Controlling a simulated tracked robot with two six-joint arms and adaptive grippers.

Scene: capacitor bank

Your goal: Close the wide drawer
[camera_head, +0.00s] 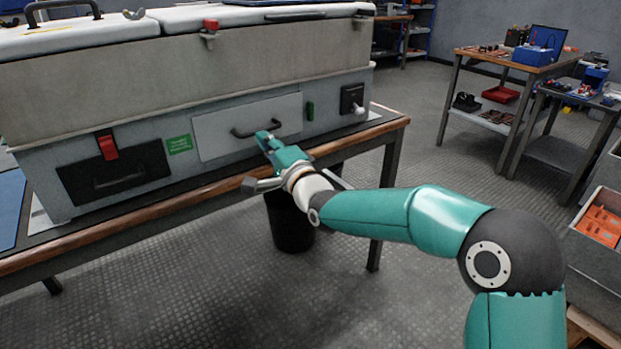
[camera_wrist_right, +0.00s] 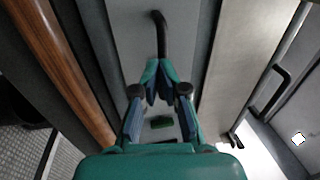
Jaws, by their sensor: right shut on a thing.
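The wide drawer (camera_head: 222,131) is the pale grey front panel in the lower part of the large grey cabinet (camera_head: 190,85). It has a black bar handle (camera_head: 243,133), which also shows in the wrist view (camera_wrist_right: 161,30). In the head view the panel looks close to flush with the cabinet face; I cannot tell whether a small gap is there. In the wrist view the teal fingertips (camera_wrist_right: 157,75) meet at the handle's end. My left gripper is not in view.
The cabinet stands on a wood-edged bench (camera_head: 225,184). A dark bin (camera_head: 290,225) stands below. The floor in front is clear.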

